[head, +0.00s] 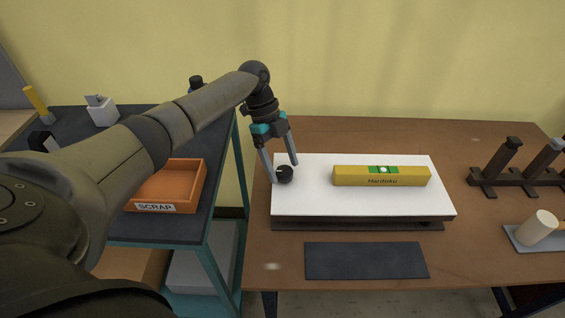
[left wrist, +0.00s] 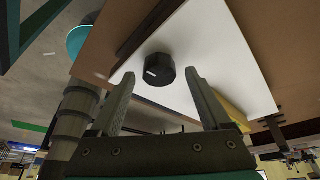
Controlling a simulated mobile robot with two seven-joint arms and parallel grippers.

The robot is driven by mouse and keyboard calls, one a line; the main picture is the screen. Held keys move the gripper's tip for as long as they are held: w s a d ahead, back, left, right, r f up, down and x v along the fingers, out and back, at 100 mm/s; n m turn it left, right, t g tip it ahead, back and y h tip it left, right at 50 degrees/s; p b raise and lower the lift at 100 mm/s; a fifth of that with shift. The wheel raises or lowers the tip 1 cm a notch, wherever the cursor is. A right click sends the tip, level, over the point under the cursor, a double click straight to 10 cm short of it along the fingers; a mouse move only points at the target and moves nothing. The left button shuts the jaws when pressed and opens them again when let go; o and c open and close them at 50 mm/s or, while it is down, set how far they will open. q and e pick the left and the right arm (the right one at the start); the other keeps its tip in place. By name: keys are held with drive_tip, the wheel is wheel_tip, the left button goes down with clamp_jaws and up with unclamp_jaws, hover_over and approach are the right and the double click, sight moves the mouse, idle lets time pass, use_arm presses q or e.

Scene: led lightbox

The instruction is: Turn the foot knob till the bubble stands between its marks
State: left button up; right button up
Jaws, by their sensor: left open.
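The foot knob (head: 285,173) is a short black cylinder at the left end of the white lightbox top (head: 310,205). It also shows in the left wrist view (left wrist: 160,70), with a small white mark on it. A yellow spirit level (head: 350,176) lies on the lightbox, with a green vial window (head: 372,169) at its middle. The bubble shows as a pale spot in the window, too small to place against its marks. My left gripper (head: 281,172) is open, its fingers pointing down at the knob, one on each side. Whether they touch it I cannot tell. My right gripper is not in view.
A dark mat (head: 366,261) lies in front of the lightbox. A dark rack (head: 510,176) and a pale cylinder (head: 538,228) on a plate stand at the right. An orange SCRAP tray (head: 196,172) sits on the dark cart at left. Bare table lies between lightbox and rack.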

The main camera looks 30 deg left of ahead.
use_arm(q)
drive_tip(key=p+v, duration=0.2)
drive_tip(key=v, duration=1.3)
drive_tip(key=shift+d, duration=0.15)
